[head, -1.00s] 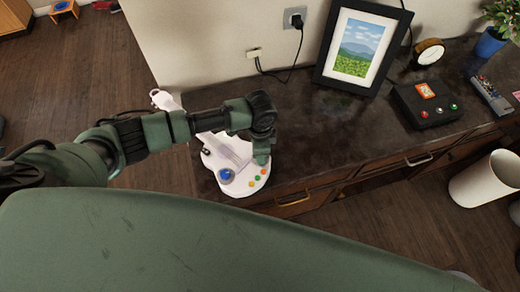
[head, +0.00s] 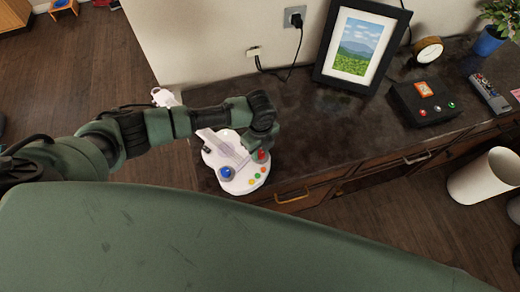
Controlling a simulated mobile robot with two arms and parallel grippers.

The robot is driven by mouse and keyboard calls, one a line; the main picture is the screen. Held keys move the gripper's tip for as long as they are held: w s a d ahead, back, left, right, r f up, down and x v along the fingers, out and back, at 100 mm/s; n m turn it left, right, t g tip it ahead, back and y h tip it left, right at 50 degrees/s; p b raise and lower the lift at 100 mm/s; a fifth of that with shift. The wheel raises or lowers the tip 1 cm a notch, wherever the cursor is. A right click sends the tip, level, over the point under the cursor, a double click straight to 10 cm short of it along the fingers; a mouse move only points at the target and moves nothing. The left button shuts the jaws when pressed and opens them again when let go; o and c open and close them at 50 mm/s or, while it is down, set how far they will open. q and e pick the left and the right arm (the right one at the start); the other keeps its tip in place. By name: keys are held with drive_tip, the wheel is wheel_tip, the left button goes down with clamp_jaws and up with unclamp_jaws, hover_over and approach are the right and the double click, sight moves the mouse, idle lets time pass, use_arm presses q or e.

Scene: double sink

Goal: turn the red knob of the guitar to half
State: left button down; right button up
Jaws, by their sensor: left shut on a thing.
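The white toy guitar (head: 241,184) lies on the left end of the dark counter, its headstock (head: 165,97) pointing to the back left. Its red knob (head: 262,157) shows at the right side of the body, right below my left gripper (head: 262,149). My left gripper points down and is shut on the red knob; its fingertips are small and partly hidden by the wrist. My left forearm covers most of the guitar's neck. The knob's pointer or marks cannot be made out. My right gripper is not in view.
On the guitar body are a blue knob (head: 227,173) and small coloured buttons. The counter between is clear.

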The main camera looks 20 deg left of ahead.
sight(260, 154)
use_arm(q)
drive_tip(key=shift+m, duration=2.3)
drive_tip(key=c, duration=1.1)
unclamp_jaws()
wheel_tip(260, 154, up, 8)
drive_tip(key=shift+f+b, duration=0.1)
drive_tip(key=shift+b, duration=0.9)
